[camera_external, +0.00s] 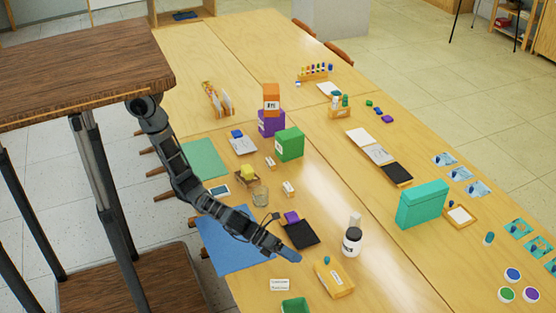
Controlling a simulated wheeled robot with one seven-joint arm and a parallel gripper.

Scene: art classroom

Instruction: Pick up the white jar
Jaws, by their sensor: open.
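The white jar (351,244) stands upright on the long wooden table, with a dark lid and a dark mark on its side. My gripper (290,255) is at the end of my dark arm, to the left of the jar and apart from it. It is open, though its fingers are small and hard to make out here. Nothing shows held in it. No part of the jar is hidden by my arm.
A teal case (423,204) stands to the right. Bare table lies right of the jar.

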